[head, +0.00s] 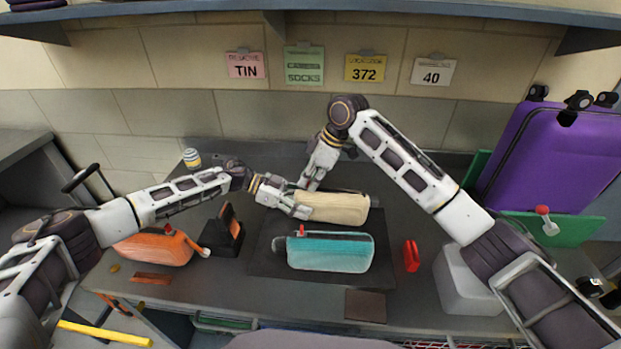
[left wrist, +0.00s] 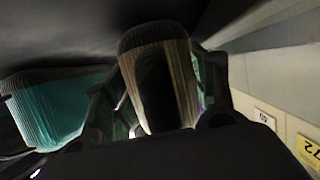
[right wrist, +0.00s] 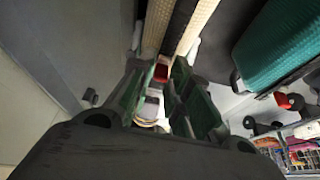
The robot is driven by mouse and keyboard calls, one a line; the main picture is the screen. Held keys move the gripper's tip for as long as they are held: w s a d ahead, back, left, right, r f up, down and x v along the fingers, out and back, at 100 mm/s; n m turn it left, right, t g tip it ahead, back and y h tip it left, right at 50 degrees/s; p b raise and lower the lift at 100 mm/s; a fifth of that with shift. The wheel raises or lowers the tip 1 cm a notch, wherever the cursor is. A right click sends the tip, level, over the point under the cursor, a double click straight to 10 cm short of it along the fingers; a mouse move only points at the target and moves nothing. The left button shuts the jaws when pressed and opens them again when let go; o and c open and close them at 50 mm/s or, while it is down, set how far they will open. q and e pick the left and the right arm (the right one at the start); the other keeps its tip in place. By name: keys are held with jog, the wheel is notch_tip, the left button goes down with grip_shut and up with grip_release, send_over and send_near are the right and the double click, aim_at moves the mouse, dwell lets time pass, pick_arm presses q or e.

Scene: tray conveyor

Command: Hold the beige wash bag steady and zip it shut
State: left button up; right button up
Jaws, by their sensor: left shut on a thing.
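The beige wash bag (head: 340,208) lies on the dark mat, behind a teal bag. My left gripper (head: 300,209) is shut on its left end. In the left wrist view the beige bag (left wrist: 184,82) sits between the fingers (left wrist: 158,95). My right gripper (head: 311,184) is above the same end, pointing down. In the right wrist view a dark gap runs between two beige edges of the bag (right wrist: 158,25), so it is open there. A small red piece, seemingly the zip pull (right wrist: 160,73), shows between the parted right fingertips (right wrist: 159,80); contact cannot be told.
The teal bag (head: 330,253) lies just in front on the mat (head: 262,262). An orange bag (head: 155,249) and a black stand (head: 222,240) are at left. A red item (head: 411,256) and a white bin (head: 462,283) are at right. A purple case (head: 545,160) stands far right.

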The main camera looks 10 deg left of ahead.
aim_at(360, 194)
grip_shut()
jog(key=shift+d, duration=0.1)
pick_arm(q)
jog(key=shift+f, duration=0.1)
pick_arm(e)
jog(key=d, duration=1.5)
jog(key=shift+s+d, duration=0.15)
jog(key=shift+s, duration=0.25)
pick_arm(q)
jog(key=shift+a, duration=0.1)
pick_arm(e)
jog(key=o, duration=0.5)
grip_release()
jog(key=shift+o, duration=0.3)
jog(key=shift+s, duration=0.1)
jog(key=shift+r, duration=0.1)
